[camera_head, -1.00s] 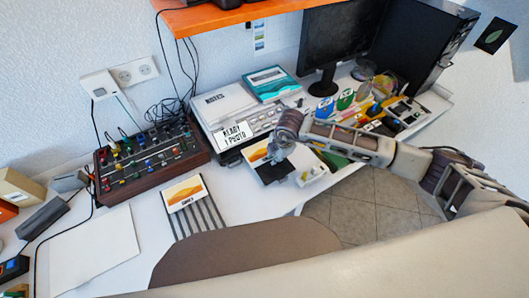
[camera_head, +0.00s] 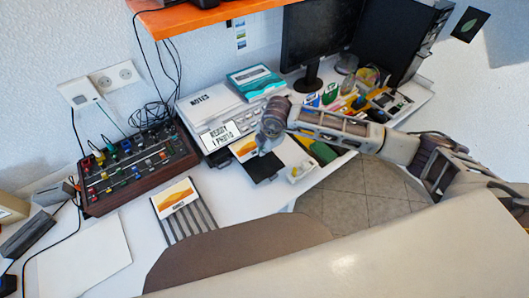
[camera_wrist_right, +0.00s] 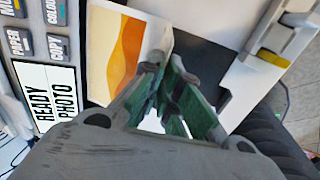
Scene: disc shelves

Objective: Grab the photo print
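A photo print (camera_head: 243,149) with orange dunes and a white border lies at the front of the printer with the "READY 1 PHOTO" label. It shows larger in the right wrist view (camera_wrist_right: 123,52). My right gripper (camera_head: 262,148) points down at the print's right side. In the wrist view its fingertips (camera_wrist_right: 164,66) come close together by the print's right edge. Whether they touch or pinch the print cannot be made out. The part of the print's edge near the fingers is hidden. My left gripper is in neither view.
A similar orange picture (camera_head: 177,197) lies on a striped pad left of the printer (camera_head: 215,105). A dark control box (camera_head: 135,170) stands further left. A small white object (camera_head: 299,172) and a black flat piece (camera_head: 263,168) lie near the gripper. A chair back (camera_head: 235,257) is in front.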

